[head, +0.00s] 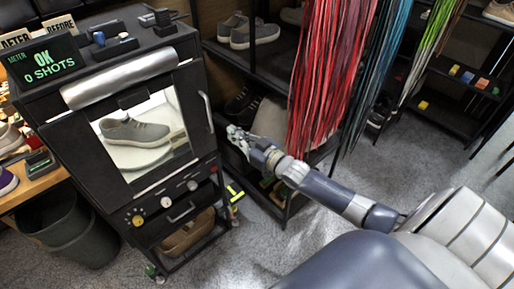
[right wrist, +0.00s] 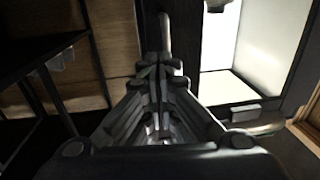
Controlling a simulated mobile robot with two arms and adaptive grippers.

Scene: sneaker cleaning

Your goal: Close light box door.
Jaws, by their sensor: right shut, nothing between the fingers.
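The light box (head: 72,68) is a dark cabinet at the left of the head view. Its door (head: 100,164) has a dark frame around a lit window, with a grey sneaker (head: 134,131) visible inside. The door looks nearly flush with the front; I cannot tell whether a small gap remains. A pale vertical handle (head: 206,112) is on its right side. My right gripper (head: 233,131) is shut and empty, just right of the handle. In the right wrist view the shut fingers (right wrist: 160,62) point toward the box, whose bright interior (right wrist: 255,45) shows at right. My left gripper is out of view.
Dark shelves with shoes (head: 252,33) stand behind and right of the box. Red laces (head: 325,70) hang behind my right arm. A dark bin (head: 75,232) stands at the left. The grey carpet (head: 430,148) is open at right.

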